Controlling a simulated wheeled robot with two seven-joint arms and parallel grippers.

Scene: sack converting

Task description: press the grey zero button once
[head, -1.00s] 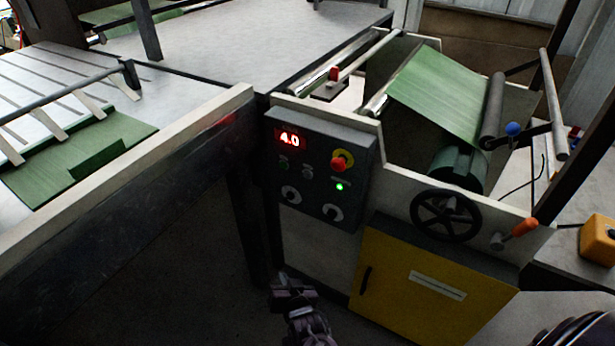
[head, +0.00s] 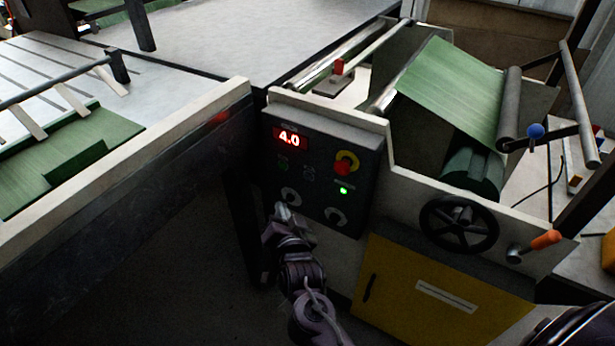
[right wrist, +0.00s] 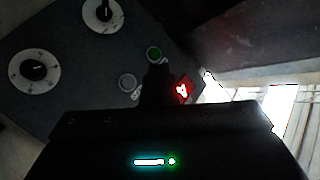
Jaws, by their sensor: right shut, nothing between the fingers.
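The grey zero button (head: 309,173) is small and dim on the dark control panel (head: 318,195), right of a green button (head: 283,162) and below the red display reading 4.0 (head: 289,138). In the right wrist view the grey button (right wrist: 127,82) shows as a pale round cap beside the green button (right wrist: 154,54). My right gripper (head: 283,212) is shut and empty, in front of the panel's lower left. In the wrist view its dark fingers (right wrist: 158,75) overlap the area beside the grey button; I cannot tell contact. My left gripper is not in view.
Two white-ringed knobs (right wrist: 33,70) (right wrist: 102,12) sit low on the panel. A red stop button on yellow (head: 345,163) and a lit green lamp (head: 343,190) are at its right. A handwheel (head: 458,225) and yellow cabinet (head: 440,285) stand further right.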

